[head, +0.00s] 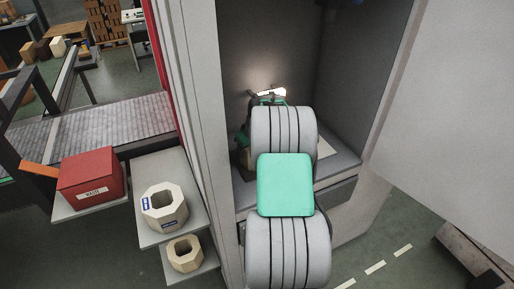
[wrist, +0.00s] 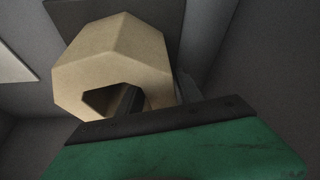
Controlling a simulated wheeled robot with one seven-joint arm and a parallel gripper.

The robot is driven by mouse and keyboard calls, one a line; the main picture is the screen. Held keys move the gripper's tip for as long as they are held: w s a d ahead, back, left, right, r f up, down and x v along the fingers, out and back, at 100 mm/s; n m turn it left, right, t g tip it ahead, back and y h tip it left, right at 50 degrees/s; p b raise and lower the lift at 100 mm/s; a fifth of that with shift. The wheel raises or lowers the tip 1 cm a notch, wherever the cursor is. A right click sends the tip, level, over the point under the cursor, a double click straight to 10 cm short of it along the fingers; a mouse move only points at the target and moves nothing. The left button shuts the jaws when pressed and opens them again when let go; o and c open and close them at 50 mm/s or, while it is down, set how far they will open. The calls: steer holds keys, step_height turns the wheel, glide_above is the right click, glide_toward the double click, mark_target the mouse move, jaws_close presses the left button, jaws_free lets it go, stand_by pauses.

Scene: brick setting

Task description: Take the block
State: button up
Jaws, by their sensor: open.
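The block (wrist: 110,55) is a beige, many-sided ring with a hole through it, large in the wrist view. My gripper (wrist: 158,94) is open at the block's near right wall. One dark finger shows within the hole and the other just outside the wall on the right, so the fingers appear to straddle it. I cannot tell whether either finger touches the block.
The cabinet (head: 345,168) has close side walls and a floor ledge around my arm. To the left, outside it, shelves hold a red waste box (head: 91,178) and two other beige ring blocks, an upper one (head: 164,206) and a lower one (head: 185,253). A pale panel (head: 450,110) stands at right.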

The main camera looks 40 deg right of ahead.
steer(key=shift+w+f, duration=0.2)
steer(key=shift+f, duration=0.35)
steer(key=shift+c, duration=0.4)
jaws_close()
steer(key=shift+r, duration=0.1)
stand_by(0.4)
steer(key=shift+w+r, duration=0.15)
steer(key=shift+r, duration=0.05)
